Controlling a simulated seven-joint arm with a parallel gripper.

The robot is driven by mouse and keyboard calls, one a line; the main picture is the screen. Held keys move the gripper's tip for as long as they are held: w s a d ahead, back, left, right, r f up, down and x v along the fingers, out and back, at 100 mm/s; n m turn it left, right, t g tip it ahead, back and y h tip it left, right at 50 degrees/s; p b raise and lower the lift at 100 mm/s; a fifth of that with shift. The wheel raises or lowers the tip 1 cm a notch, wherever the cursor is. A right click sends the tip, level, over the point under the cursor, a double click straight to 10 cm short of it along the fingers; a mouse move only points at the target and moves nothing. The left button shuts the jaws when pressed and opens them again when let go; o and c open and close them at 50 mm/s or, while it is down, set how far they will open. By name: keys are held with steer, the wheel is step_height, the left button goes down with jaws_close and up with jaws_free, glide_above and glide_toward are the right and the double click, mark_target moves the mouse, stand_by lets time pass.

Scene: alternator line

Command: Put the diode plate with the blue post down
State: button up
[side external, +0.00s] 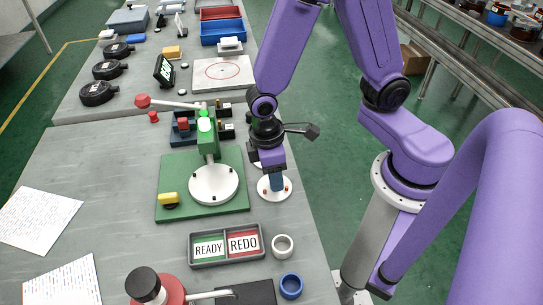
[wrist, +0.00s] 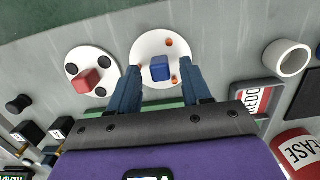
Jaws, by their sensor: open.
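The diode plate with the blue post is a white disc with small orange studs. It lies flat on the grey bench near the right edge in the side view (side external: 264,193), and shows at top centre in the wrist view (wrist: 146,43). Its blue post (wrist: 160,68) stands between the fingertips of my gripper (wrist: 161,72). The fingers are apart, with a gap on each side of the post. In the side view my gripper (side external: 276,179) is low over the plate and hides the post. A second white plate with a red post (wrist: 86,82) and black studs lies beside it.
A green board (side external: 178,185) with a green clamp stand and a white disc (side external: 213,187) is left of the plate. The READY/REDO tray (side external: 227,260), white ring (side external: 283,246) and blue ring (side external: 291,286) are nearer the camera.

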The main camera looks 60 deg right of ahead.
mark_target(268, 188)
step_height(268, 188, up, 11)
steer(key=w+a, duration=0.1)
steer(key=s+d+r+n+t+y, duration=0.1)
steer(key=s+d+r+n, duration=0.1)
steer(key=s+d, duration=0.6)
steer(key=s+n, duration=0.1)
steer(key=s, duration=0.2)
steer(key=shift+r+n, duration=0.2)
steer(key=shift+n, duration=0.1)
steer(key=shift+o, duration=0.5)
stand_by(0.7)
